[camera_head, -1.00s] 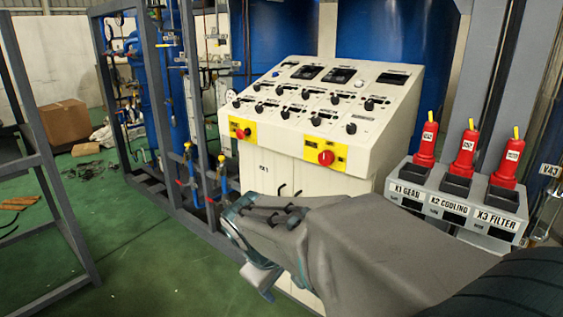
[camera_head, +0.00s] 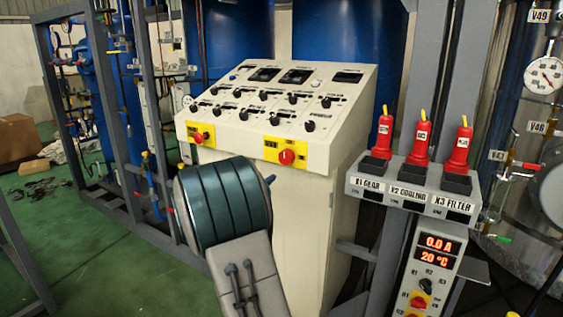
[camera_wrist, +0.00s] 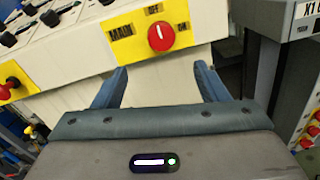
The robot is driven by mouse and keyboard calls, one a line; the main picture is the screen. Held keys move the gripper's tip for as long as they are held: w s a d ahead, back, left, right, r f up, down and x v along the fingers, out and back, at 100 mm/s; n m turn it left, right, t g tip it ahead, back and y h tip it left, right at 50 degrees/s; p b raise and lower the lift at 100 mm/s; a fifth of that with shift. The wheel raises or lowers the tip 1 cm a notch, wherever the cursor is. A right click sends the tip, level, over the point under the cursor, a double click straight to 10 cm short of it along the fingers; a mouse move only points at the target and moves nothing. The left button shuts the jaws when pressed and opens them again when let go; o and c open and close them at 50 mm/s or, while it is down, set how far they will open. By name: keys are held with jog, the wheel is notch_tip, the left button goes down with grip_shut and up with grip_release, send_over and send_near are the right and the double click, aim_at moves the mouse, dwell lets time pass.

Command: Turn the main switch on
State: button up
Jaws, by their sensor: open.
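The main switch is a red round knob (camera_wrist: 161,37) on a yellow plate marked MAIN, OFF and ON, on the panel's lower front. In the head view it is the right-hand red knob (camera_head: 287,157). In the wrist view my gripper (camera_wrist: 160,80) is open and empty. Its two blue fingers are spread apart below the knob in the picture, with the knob between their lines and no visible contact. In the head view my arm hides most of the gripper; only a small blue tip shows at its right side.
The white control panel (camera_head: 315,108) carries several black knobs and another red knob (camera_head: 198,138) at left. Right of it stand red plugs on a grey holder (camera_head: 405,182) and a small control box (camera_head: 432,270). Grey frame posts stand left and right. Green floor is open at left.

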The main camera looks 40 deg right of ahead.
aim_at(284, 159)
jog(key=p+x, duration=0.2)
jog(key=x, duration=1.1)
jog(key=shift+d, duration=0.1)
jog(key=c, duration=1)
